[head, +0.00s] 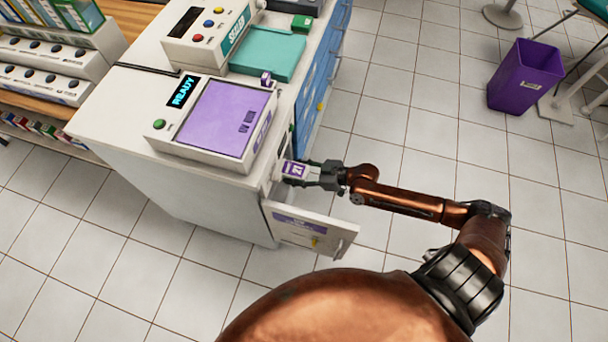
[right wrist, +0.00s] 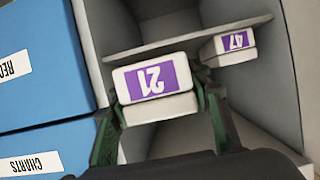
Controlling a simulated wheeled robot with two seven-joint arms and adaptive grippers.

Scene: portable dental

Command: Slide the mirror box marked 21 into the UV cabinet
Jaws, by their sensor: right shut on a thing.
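The mirror box marked 21 (head: 295,169) is white with a purple label. My right gripper (head: 318,176) is shut on it at the opening of the UV cabinet (head: 232,198). In the right wrist view the box (right wrist: 155,104) sits between the two fingers (right wrist: 160,118), its label upside down. The shelf (right wrist: 190,38) inside the cabinet shows just behind it; I cannot tell whether the box touches the shelf. The cabinet door (head: 305,228) stands open below the gripper in the head view. My left gripper is not in view.
Blue drawer fronts (right wrist: 42,60) stand beside the opening. A purple-topped device (head: 225,118) and a sealer (head: 207,32) stand on the counter. The floor around is mostly clear.

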